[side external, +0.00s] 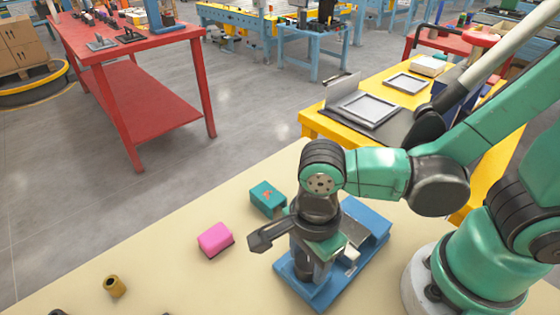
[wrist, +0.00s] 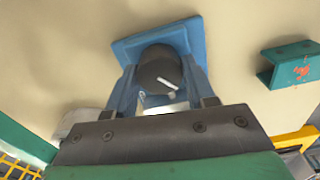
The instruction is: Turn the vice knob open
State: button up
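The blue vice (side external: 325,295) stands on the beige table, under my gripper in the side external view. In the wrist view its blue base (wrist: 195,32) shows at the top middle. The vice knob (wrist: 158,68) is dark and round, with a white mark line running slantwise across its face. In the side external view my gripper hides much of the vice, and I cannot tell whether the fingers touch the knob.
A teal block (side external: 267,198) with an orange mark and a pink block (side external: 215,239) lie left of the vice. A brass cylinder (side external: 115,286) stands farther left. A yellow table (side external: 320,127) with trays is behind.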

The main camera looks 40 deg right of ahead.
grip_shut()
